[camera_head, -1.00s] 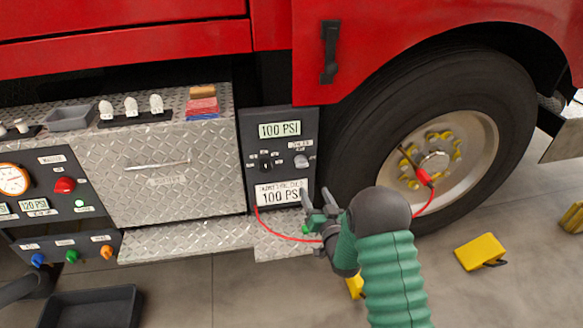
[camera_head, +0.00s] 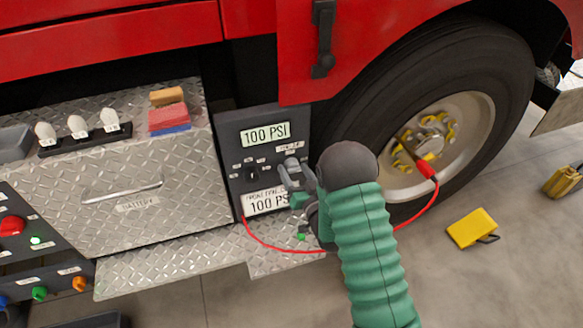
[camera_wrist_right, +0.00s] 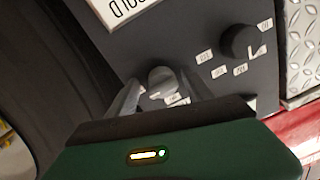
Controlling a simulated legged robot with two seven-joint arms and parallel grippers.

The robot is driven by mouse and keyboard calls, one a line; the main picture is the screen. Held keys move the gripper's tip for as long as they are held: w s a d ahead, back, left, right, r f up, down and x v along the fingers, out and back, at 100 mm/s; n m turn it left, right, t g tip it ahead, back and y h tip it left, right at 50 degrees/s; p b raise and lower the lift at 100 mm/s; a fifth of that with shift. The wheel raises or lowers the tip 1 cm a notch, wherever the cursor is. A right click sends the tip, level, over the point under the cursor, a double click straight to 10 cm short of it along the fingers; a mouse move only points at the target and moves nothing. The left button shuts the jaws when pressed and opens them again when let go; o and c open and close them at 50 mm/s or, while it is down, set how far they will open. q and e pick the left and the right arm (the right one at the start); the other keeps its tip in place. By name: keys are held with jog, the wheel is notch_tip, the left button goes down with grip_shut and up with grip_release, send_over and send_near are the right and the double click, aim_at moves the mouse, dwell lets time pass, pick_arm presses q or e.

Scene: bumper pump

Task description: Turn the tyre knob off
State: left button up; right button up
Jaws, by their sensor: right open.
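A dark grey panel (camera_head: 232,135) beside the wheel carries two knobs. The black knob (camera_head: 252,174) is on its left; it also shows in the wrist view (camera_wrist_right: 238,42). The grey knob (camera_wrist_right: 162,78) is on its right, largely covered by my gripper in the head view. Small labels by the knobs are too small to read surely. My right gripper (camera_head: 294,176) is open at the panel, its fingers on either side of the grey knob in the wrist view; contact cannot be told. My left gripper is not in view.
Displays above (camera_head: 265,134) and below (camera_head: 268,201) the knobs read 100 PSI. A red hose (camera_head: 285,250) loops from the panel to the wheel (camera_head: 440,140). A diamond-plate step (camera_head: 170,262) lies below. A yellow chock (camera_head: 472,228) is on the floor.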

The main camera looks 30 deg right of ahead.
jog(key=shift+c, duration=0.3)
jog(key=c, duration=1.2)
jog(key=shift+c, duration=0.2)
jog(key=shift+n, duration=0.4)
jog(key=n, duration=0.3)
jog(key=shift+n, duration=0.4)
jog(key=n, duration=0.4)
jog(key=shift+d+r+g+p, duration=0.15)
jog(key=shift+g+p, duration=0.15)
jog(key=shift+g, duration=0.1)
jog(key=n, duration=0.4)
jog(key=shift+r+n, duration=0.1)
jog(key=shift+n, duration=0.2)
jog(key=n+h+p, duration=0.1)
jog(key=n, duration=0.2)
jog(key=shift+n, duration=0.4)
